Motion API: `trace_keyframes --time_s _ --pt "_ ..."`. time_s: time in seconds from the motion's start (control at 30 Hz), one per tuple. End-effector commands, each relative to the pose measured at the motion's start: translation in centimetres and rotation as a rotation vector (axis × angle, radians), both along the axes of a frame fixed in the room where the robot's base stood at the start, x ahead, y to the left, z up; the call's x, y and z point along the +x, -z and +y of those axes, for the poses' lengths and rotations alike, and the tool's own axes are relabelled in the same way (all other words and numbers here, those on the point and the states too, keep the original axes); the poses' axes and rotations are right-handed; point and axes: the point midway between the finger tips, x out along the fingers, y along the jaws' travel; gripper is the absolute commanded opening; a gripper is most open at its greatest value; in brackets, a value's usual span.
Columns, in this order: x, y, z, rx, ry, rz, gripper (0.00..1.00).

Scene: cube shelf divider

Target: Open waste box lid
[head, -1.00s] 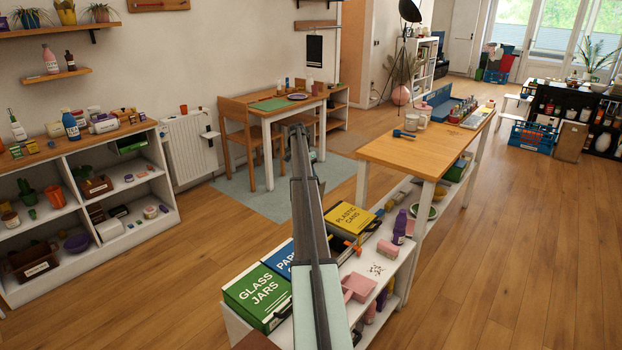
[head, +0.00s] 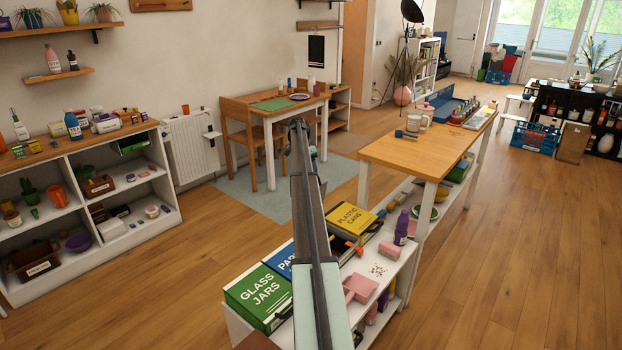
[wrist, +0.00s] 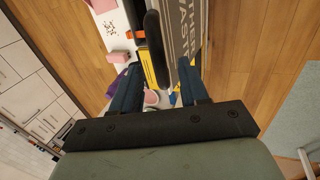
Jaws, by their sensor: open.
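The grey waste box (wrist: 182,25) shows in the wrist view, its lid lettered "THER WASTE" with the first letter cut off. My gripper (wrist: 161,66) is open, its two dark blue fingers spread apart. A dark rounded bar (wrist: 154,45) lies ahead between the fingers, along the left side of the grey lid. I cannot tell whether a finger touches it. Part of a yellow box (wrist: 148,72) shows between the fingers. In the head view my arm covers the grey box and most of my gripper.
On the low white shelf stand a green "GLASS JARS" box (head: 258,296), a blue paper box (head: 279,259) and a yellow "PLASTIC CANS" box (head: 351,218). A purple bottle (head: 401,228) and pink blocks (head: 360,288) are to the right. The wooden table (head: 425,154) stands behind.

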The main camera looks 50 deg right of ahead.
Motion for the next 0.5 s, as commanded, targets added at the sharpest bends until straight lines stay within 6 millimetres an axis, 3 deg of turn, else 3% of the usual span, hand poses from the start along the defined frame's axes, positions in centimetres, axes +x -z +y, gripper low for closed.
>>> trace_keyframes --time_s 0.3,0.5 --pt "2.3 -6.0 -0.1 -0.001 -0.001 -0.001 0.44" --pt "3.2 -8.6 0.0 0.001 -0.001 0.0 0.44"
